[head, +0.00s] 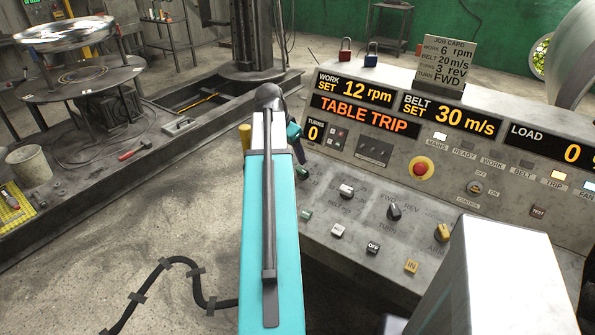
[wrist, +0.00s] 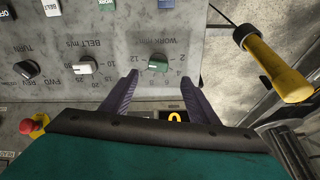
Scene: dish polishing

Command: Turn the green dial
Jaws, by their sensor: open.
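The green dial (wrist: 157,63) sits on the sloped grey panel in the wrist view, in a ring of numbers under upside-down lettering that seems to read WORK r/min. My gripper (wrist: 159,75) is open and empty. Its two dark fingers point at the dial, one on each side; I cannot tell whether they touch it. In the head view the green dial (head: 302,172) shows at the panel's left edge, just below my gripper (head: 298,153). The WORK SET display (head: 354,89) reads 12 rpm. The job card (head: 446,62) says WORK 6 rpm.
A white dial (wrist: 87,65) and a black dial (wrist: 27,69) stand beside the green one. A red stop button (head: 421,169) and a yellow-handled lever (wrist: 275,70) stick out nearby. A display reads TABLE TRIP (head: 363,114). A green button (head: 306,214) is below the dial.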

